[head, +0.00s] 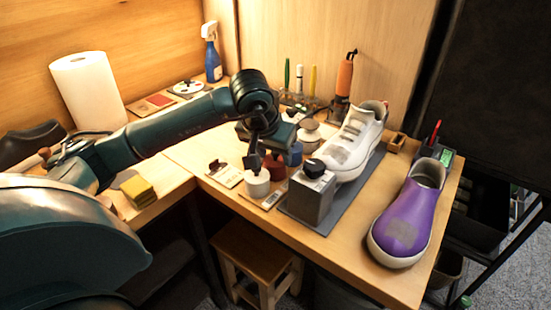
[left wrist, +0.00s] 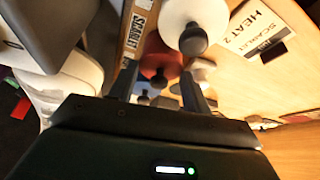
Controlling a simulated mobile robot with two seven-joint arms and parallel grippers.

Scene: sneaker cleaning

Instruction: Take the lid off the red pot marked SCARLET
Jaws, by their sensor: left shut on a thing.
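The red pot (head: 274,168) stands on the bench behind a white pot (head: 256,186) and beside a blue pot (head: 293,156). My left gripper (head: 273,152) is directly above the red pot, pointing down. In the left wrist view, the red pot's lid (left wrist: 160,62) lies between the fingers, and a dark knob (left wrist: 158,82) is between the fingertips. The gripper is shut on this knob. I cannot tell whether the lid sits on the pot or is slightly raised. A SCARLET label (left wrist: 140,28) shows beside it. My right gripper is not in view.
The white pot's dark knob (left wrist: 193,40) rises close to my fingers. A grey block (head: 310,197) and a white sneaker (head: 355,140) stand to the right. A HEAT card (left wrist: 260,30) lies nearby.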

